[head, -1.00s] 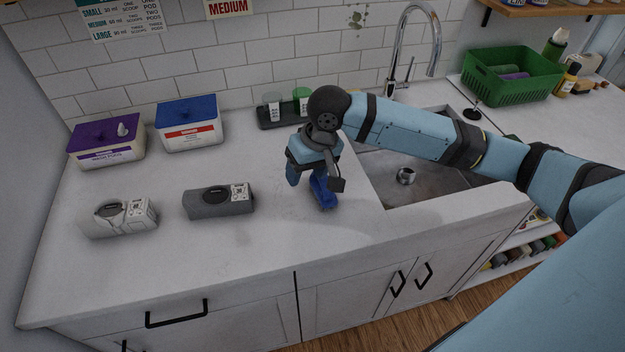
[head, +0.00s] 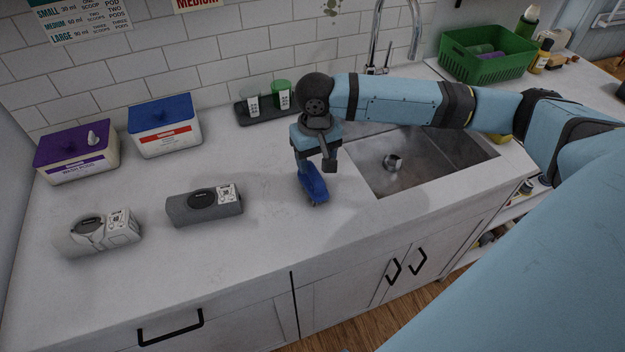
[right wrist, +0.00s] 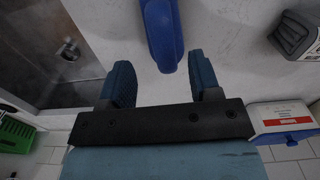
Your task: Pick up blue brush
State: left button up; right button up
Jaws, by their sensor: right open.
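The blue brush (head: 314,186) lies on the white countertop, left of the sink, in the head view. My right gripper (head: 315,168) is above it, pointing down, and hides part of its far end. In the right wrist view the blue brush (right wrist: 163,34) lies ahead of my right gripper (right wrist: 162,80). Its near end reaches close to the gap between the two open blue fingers. Nothing is held, and I cannot tell the exact height above the brush. My left gripper is in neither view.
The sink (head: 425,165) with its faucet (head: 384,35) is to the right. A dark tray (head: 268,110) with jars sits behind my gripper.

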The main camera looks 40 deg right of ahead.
aim_at(314, 172)
notch_tip(314, 172, down, 5)
jog(key=shift+a+f, duration=0.1)
jog(key=shift+a, duration=0.05)
jog(key=c, duration=1.1)
